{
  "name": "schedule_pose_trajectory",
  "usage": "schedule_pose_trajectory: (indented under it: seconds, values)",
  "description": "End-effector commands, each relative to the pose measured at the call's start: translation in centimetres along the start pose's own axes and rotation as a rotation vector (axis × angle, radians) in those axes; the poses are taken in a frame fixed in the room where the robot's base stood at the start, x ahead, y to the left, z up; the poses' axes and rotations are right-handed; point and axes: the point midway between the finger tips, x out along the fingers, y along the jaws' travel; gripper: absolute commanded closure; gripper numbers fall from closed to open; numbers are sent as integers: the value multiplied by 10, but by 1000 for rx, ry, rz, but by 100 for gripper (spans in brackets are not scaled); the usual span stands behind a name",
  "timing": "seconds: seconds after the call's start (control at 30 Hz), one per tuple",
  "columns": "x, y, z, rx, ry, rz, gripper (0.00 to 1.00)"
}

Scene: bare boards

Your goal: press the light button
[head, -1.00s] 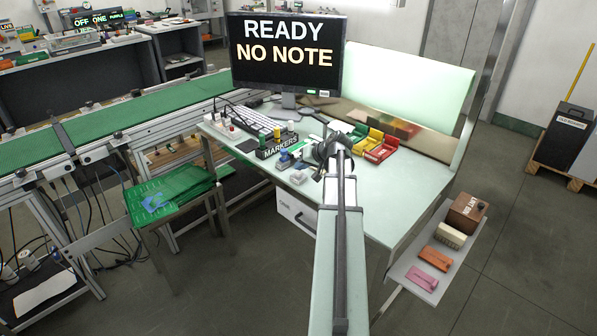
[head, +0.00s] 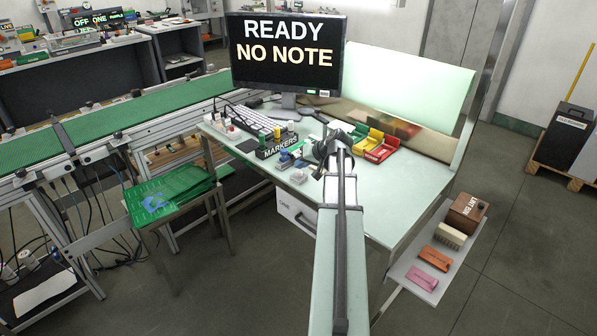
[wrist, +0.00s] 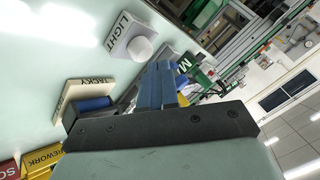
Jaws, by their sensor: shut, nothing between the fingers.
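The light button is a white square block with a pale round dome (wrist: 140,48) and the word LIGHT on its face, at the upper middle of the wrist view. In the head view a small white block (head: 298,177) near the desk's front edge appears to be this button. My gripper (wrist: 160,70) shows as blue fingers that are shut and empty. In the wrist view its tips lie just below the dome, apart from it in the picture; the exact distance cannot be told. In the head view my arm hides the fingers.
A TACKY block (wrist: 82,97) and a blue cylinder (wrist: 95,103) lie near the gripper. The MARKERS box (head: 278,147), a keyboard (head: 252,121) and a monitor (head: 288,55) stand behind. Red, yellow and green bins (head: 381,151) are right of my arm.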

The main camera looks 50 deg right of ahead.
Motion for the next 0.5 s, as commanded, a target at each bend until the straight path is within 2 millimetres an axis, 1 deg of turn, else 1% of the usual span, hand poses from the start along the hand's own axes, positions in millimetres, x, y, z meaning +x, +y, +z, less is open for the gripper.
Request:
schedule_pose_trajectory:
  seconds: [0.17,0.5]
  values:
    - [-3,-2,-2,0,1,0,100]
    - [-21,-15,-16,-1,1,0,100]
